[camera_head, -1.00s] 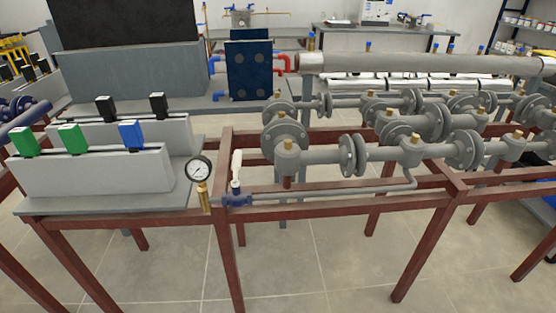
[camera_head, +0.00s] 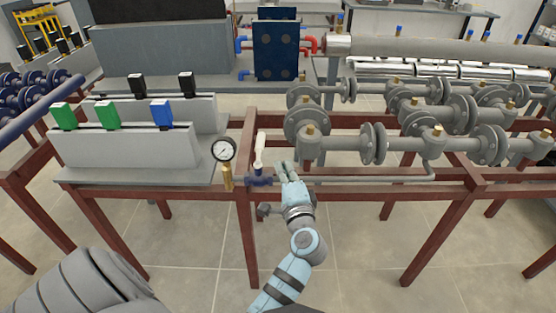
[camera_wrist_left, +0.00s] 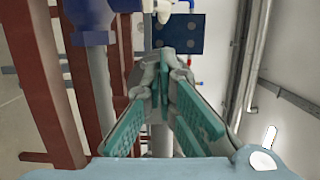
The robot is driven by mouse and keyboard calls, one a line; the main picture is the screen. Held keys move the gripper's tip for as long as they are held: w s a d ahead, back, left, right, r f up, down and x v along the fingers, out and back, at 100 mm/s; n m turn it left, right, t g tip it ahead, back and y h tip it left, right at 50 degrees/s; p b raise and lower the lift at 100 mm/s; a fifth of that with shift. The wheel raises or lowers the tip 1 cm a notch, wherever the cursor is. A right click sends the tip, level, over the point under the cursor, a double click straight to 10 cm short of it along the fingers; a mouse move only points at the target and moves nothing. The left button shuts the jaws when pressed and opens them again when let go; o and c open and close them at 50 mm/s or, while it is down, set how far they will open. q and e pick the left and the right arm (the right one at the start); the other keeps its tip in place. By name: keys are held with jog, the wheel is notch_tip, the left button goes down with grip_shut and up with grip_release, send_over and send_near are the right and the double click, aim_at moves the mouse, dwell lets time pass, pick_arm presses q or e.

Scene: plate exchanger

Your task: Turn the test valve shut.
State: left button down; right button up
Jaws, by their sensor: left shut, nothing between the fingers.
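The test valve has a blue body (camera_head: 260,181) on the thin grey pipe at the front of the frame. Its white lever (camera_head: 259,150) stands nearly upright above the body. My left gripper (camera_head: 284,169) is just right of the valve and lever, its fingers pointing up and away. Its fingers are shut together and empty. In the left wrist view, the fingertips (camera_wrist_left: 164,55) meet, with the blue valve body (camera_wrist_left: 90,20) at upper left and part of the white lever (camera_wrist_left: 158,10) at the top. I see no clear contact with the lever. My right gripper is out of view.
A pressure gauge (camera_head: 224,150) on a brass fitting stands left of the valve. Grey flanged pipes (camera_head: 375,143) run behind and right of my gripper. A red-brown frame (camera_head: 245,220) carries the piping. The floor in front is clear.

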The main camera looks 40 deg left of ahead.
aim_at(260, 148)
pick_arm(q)
jog(key=b+x, duration=0.1)
jog(key=x, duration=0.8)
jog(key=shift+a, duration=0.15)
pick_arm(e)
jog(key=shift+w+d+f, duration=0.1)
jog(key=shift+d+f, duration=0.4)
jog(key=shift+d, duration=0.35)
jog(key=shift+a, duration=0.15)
pick_arm(q)
jog(key=shift+s+a+n+g+y+b, duration=0.3)
jog(key=shift+a+n+g+y+b, duration=0.1)
jog(key=shift+a+g+b, duration=0.1)
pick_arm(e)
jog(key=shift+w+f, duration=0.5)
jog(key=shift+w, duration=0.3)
pick_arm(q)
jog(key=shift+d+f, duration=0.1)
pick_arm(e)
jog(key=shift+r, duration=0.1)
